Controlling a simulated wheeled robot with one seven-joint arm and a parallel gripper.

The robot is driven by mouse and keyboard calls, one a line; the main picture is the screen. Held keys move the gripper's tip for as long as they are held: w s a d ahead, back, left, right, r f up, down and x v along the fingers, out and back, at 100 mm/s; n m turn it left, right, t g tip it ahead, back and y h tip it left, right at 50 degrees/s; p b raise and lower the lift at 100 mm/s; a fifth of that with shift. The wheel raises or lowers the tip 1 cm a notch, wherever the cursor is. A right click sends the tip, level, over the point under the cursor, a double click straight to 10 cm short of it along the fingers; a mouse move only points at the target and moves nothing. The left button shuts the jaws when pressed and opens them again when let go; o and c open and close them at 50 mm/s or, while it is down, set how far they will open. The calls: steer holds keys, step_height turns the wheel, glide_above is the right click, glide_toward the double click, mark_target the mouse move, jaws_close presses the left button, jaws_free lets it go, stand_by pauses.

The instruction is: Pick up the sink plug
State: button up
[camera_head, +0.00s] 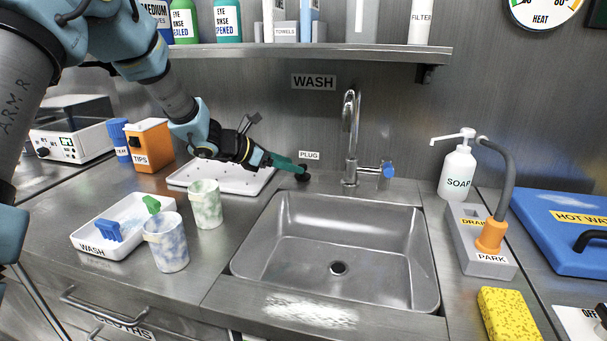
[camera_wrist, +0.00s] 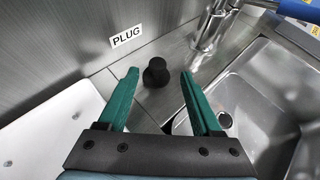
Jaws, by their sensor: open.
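The sink plug (camera_wrist: 156,73) is a small black stopper with a knob on top. It stands on the steel counter behind the sink's left back corner, below the PLUG label (camera_wrist: 127,35). In the head view the plug (camera_head: 302,174) shows just beyond my fingertips. My gripper (camera_head: 290,165) has green fingers and reaches in from the left. In the wrist view my gripper (camera_wrist: 160,73) is open, with the plug seen between the two fingertips and not gripped. The sink (camera_head: 337,250) is empty, and its drain hole (camera_head: 338,268) is uncovered.
The faucet (camera_head: 351,140) stands right of the plug. A white tray (camera_head: 221,178) lies left of it, partly under my arm. Two speckled cups (camera_head: 166,243) and a WASH tray (camera_head: 97,240) are nearer left. The shelf (camera_head: 300,55) hangs above. A soap bottle (camera_head: 457,172) stands right.

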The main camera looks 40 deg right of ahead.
mark_target(302, 166)
steer(key=x, duration=0.1)
steer(key=p+x, duration=0.1)
steer(key=x, duration=0.3)
steer(key=shift+w+d+r+p, duration=0.1)
steer(key=shift+d+r+p, duration=0.1)
steer(key=shift+r+p, duration=0.1)
jaws_close()
stand_by(0.3)
